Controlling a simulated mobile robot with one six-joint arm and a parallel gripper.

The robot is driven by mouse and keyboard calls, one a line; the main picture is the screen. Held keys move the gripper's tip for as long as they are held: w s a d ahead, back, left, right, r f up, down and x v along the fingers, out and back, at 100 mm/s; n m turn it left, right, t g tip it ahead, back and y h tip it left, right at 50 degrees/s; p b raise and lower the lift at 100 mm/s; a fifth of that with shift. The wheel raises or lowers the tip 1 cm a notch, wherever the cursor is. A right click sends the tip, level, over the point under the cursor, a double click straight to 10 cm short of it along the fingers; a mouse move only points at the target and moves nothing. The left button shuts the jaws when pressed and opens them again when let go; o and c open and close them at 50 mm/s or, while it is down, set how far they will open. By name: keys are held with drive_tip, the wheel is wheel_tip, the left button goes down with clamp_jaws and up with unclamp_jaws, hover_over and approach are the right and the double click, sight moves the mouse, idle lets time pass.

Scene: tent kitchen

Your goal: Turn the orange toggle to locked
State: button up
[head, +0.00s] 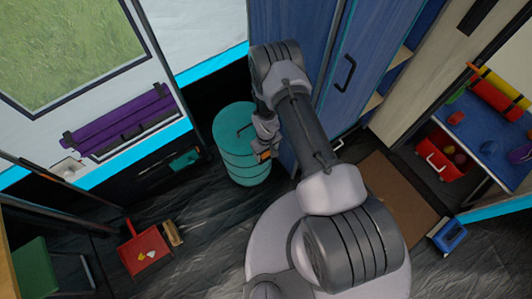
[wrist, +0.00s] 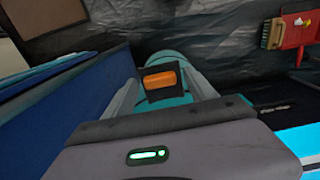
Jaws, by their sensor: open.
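The orange toggle (wrist: 161,80) sits on a small dark plate in the wrist view, lying crosswise between the two fingers of my gripper (wrist: 160,88). The fingers are open, one on each side of it; whether either touches it cannot be told. In the head view the orange toggle (head: 264,155) is a small patch by my gripper (head: 265,140), in front of the teal barrel (head: 243,172). My gripper partly hides it there. What the plate is fixed to is not clear.
A tall blue cabinet (head: 366,60) stands close beside my arm; its blue side (wrist: 70,105) fills the left of the wrist view. A red tray (head: 133,262) lies on the dark floor at lower left. A shelf with a red basket (head: 437,165) is at right.

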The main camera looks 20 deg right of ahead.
drive_tip(key=c, duration=1.4)
drive_tip(key=shift+m, duration=0.3)
drive_tip(key=m+b, duration=0.1)
drive_tip(key=m, duration=0.2)
drive_tip(key=shift+m, duration=0.3)
drive_tip(key=m+b, duration=0.1)
drive_tip(key=m, duration=0.3)
drive_tip(key=shift+m+b, duration=0.3)
drive_tip(key=shift+b, duration=0.05)
drive_tip(key=m+b, duration=0.1)
drive_tip(key=m, duration=0.3)
drive_tip(key=shift+m+b, duration=0.6)
drive_tip(key=shift+m, duration=1.9)
